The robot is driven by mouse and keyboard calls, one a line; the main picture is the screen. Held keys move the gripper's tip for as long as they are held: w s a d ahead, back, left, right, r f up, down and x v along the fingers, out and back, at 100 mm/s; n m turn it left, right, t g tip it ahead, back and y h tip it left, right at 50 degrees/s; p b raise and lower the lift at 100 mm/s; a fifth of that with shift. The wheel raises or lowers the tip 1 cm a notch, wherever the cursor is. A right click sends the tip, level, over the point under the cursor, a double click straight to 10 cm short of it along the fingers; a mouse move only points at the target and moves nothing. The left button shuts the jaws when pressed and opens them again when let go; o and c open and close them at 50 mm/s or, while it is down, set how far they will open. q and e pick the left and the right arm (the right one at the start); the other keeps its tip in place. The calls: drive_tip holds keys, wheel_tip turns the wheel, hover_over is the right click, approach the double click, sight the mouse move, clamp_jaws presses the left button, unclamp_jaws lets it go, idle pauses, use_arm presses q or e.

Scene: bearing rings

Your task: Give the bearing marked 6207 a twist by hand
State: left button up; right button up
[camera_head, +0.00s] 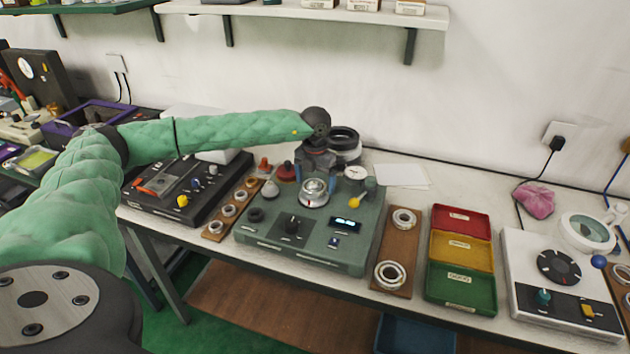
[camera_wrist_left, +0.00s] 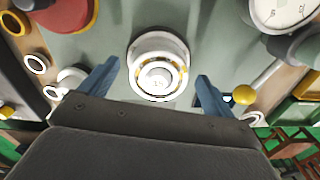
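A shiny bearing (camera_head: 314,190) sits on the middle of the green test machine (camera_head: 265,238). It also shows in the left wrist view (camera_wrist_left: 158,72), with its balls visible between the rings. My left gripper (camera_head: 316,172) is open above and behind this bearing. In the left wrist view its two blue fingers stand apart, to the left and right of the bearing, with nothing between them touching it. Two more bearings lie on the right wooden board, one at the back (camera_head: 404,219) and one in front (camera_head: 389,275). No 6207 marking is readable on any bearing. My right gripper is not in view.
The machine has a dial gauge (camera_head: 356,175), a yellow-knobbed lever (camera_head: 354,202) and a lit display (camera_head: 345,224). Smaller rings lie on the left wooden board (camera_head: 216,228). Red, yellow and green bins (camera_head: 462,281) stand to the right.

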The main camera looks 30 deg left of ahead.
use_arm(q)
wheel_tip(320, 180, up, 6)
drive_tip(key=shift+r+b, duration=0.2)
drive_tip(key=shift+b, duration=0.85)
drive_tip(key=shift+r, duration=0.7)
